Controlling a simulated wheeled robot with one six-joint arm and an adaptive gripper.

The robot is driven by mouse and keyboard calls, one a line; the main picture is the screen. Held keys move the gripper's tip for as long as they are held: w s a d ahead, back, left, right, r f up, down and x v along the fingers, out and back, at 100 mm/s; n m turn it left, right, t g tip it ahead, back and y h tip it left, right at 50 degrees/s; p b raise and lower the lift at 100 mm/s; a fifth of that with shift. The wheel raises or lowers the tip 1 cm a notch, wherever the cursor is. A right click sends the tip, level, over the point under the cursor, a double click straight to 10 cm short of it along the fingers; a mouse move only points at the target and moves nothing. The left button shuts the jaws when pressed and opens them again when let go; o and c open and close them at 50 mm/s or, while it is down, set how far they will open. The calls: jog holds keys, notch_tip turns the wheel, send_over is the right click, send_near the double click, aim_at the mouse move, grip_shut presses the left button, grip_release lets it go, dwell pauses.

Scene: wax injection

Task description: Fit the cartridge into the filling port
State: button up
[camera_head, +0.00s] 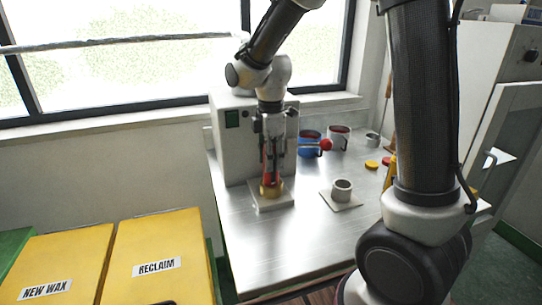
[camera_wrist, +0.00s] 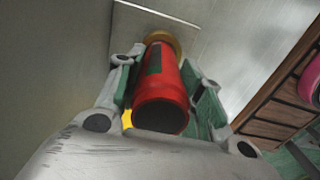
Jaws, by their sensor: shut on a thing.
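A red cartridge (camera_head: 267,172) stands about upright above the light base plate (camera_head: 257,200) on the metal table. Its lower end meets the brass ring of the filling port (camera_head: 271,190); I cannot tell how far inside it sits. My gripper (camera_head: 271,150) points down and is shut around the cartridge. In the wrist view the cartridge (camera_wrist: 162,90) lies between the two fingers, with the brass ring (camera_wrist: 172,40) beyond its far end. The fingers hide part of the cartridge's sides.
A grey machine box (camera_head: 232,150) stands right behind the port, with a red-knobbed lever (camera_head: 326,144) at its right. A grey cup (camera_head: 342,189) on a plate is to the right. Blue and red pots stand at the back. The front of the table (camera_head: 290,250) is clear.

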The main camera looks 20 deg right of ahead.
jog(key=shift+f, duration=0.15)
jog(key=o, duration=1.2)
notch_tip(320, 180, up, 12)
jog(key=shift+f, duration=0.1)
jog(key=shift+d, duration=0.1)
jog(key=s+d+m+t, duration=0.1)
jog(key=s+d+m, duration=0.4)
jog(key=s+m, duration=0.1)
jog(key=s+d+m+t, duration=0.2)
jog(key=s+d+m, duration=0.2)
jog(key=s+m, duration=0.2)
jog(key=s+d+r+m+t, duration=0.1)
jog(key=s+d+m, duration=0.4)
jog(key=s, duration=0.4)
jog(key=shift+d+m, duration=0.35)
jog(key=shift+m, duration=0.15)
